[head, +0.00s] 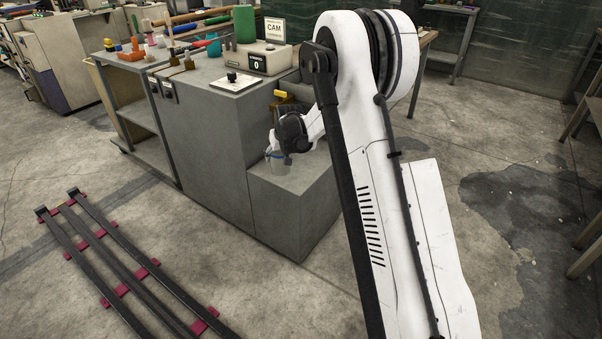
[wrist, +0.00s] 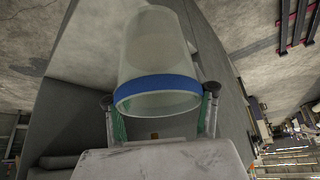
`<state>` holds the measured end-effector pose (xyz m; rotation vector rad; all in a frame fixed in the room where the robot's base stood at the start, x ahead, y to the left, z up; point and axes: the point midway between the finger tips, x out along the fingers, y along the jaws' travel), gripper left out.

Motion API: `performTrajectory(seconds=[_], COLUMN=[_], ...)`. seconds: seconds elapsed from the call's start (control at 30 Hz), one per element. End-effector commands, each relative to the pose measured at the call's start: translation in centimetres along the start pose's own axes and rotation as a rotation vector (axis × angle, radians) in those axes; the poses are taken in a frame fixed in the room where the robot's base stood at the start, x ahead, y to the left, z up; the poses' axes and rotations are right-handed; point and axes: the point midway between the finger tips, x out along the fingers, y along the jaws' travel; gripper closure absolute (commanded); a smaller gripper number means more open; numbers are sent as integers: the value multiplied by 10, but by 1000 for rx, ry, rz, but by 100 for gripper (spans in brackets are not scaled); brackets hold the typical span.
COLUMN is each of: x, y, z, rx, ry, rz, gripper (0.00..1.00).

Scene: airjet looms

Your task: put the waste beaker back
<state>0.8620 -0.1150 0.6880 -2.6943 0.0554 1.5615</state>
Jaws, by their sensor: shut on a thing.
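The waste beaker (wrist: 158,60) is a translucent cup with a blue band near its rim. It fills the upper middle of the wrist view. My gripper (wrist: 160,112) has a finger on each side of it at the band and is shut on it. In the head view, my gripper (head: 279,151) is at the low step (head: 292,178) of the grey cabinet, with the beaker (head: 279,162) below it. The beaker appears upright there. I cannot tell whether its base touches the step.
The grey cabinet (head: 203,137) carries a CAM sign (head: 275,29), a counter box (head: 266,60) and a green cylinder (head: 244,24). A tool cart (head: 117,95) stands at left. Dark rails (head: 125,267) lie on the floor in front. My arm hides the area right of the step.

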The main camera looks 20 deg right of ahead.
Motion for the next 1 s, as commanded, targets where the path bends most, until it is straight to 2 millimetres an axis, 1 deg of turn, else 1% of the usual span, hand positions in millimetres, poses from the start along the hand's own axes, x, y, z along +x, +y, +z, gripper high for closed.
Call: performTrajectory(seconds=[0.03, 0.1, 0.2, 0.27, 0.5, 0.7, 0.83, 1.0], x=[-3, -3, 2, 9, 42, 66, 75, 80], y=[-3, -5, 0, 9, 53, 87, 99, 103], z=[-10, -18, -21, -21, -20, -20, -21, -20], rx=[-1, -1, 1, 2, 3, 2, 0, 0], ry=[0, 0, 0, 0, 1, 1, 1, 1], rz=[-1, -1, 0, 0, 0, 0, -1, -2], gripper=[82, 82, 82, 82, 82, 82, 82, 82])
